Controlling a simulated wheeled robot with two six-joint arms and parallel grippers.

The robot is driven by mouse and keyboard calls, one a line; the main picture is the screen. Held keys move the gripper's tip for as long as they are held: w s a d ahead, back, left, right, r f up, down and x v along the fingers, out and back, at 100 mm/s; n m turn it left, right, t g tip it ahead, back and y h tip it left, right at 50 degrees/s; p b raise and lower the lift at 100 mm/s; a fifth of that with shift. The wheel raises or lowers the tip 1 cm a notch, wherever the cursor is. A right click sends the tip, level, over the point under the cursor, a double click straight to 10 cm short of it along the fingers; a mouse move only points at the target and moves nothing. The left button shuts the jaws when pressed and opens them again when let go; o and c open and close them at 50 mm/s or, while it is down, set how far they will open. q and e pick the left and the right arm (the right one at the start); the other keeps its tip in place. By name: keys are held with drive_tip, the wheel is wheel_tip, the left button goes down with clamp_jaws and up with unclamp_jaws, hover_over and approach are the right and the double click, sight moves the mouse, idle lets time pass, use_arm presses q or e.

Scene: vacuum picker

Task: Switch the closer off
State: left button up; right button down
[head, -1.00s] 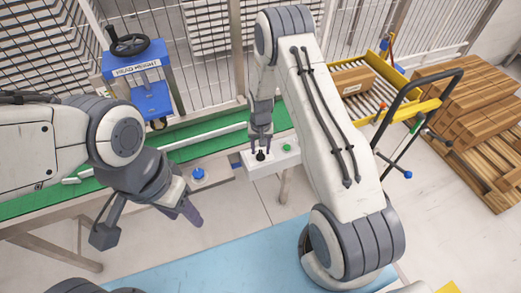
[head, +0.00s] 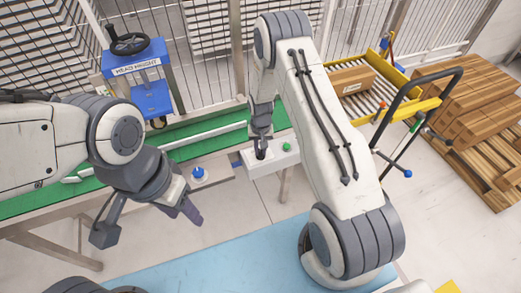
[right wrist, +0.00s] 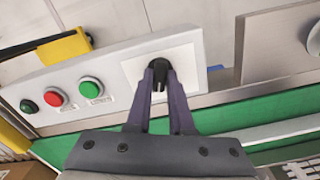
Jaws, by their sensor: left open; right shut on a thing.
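A black knob (right wrist: 158,73) stands on a white square plate (right wrist: 187,62) of the light control panel (right wrist: 125,57) in the right wrist view. My right gripper (head: 261,151) is shut on the knob, one finger on each side. In the head view the fingers mostly cover the knob, and the panel (head: 285,158) sits at the conveyor's front edge. I cannot read which way the knob is turned. My left gripper (head: 190,211) is open and empty, left of the panel and in front of the conveyor.
A blue button (head: 198,173) is on another plate near my left gripper. The green conveyor (head: 205,150) runs behind. A yellow-railed roller track holds a carton (head: 352,80).

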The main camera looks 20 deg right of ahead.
sight(260, 152)
drive_tip(key=n+b, duration=0.1)
drive_tip(key=n, duration=0.3)
drive_tip(key=shift+n+b, duration=0.35)
drive_tip(key=shift+n, duration=1.85)
drive_tip(key=c, duration=0.8)
unclamp_jaws()
drive_tip(key=shift+r, duration=0.1)
wheel_tip(260, 152, up, 10)
drive_tip(key=shift+r+b, duration=0.2)
drive_tip(key=shift+b, duration=0.25)
drive_tip(key=shift+a, duration=0.1)
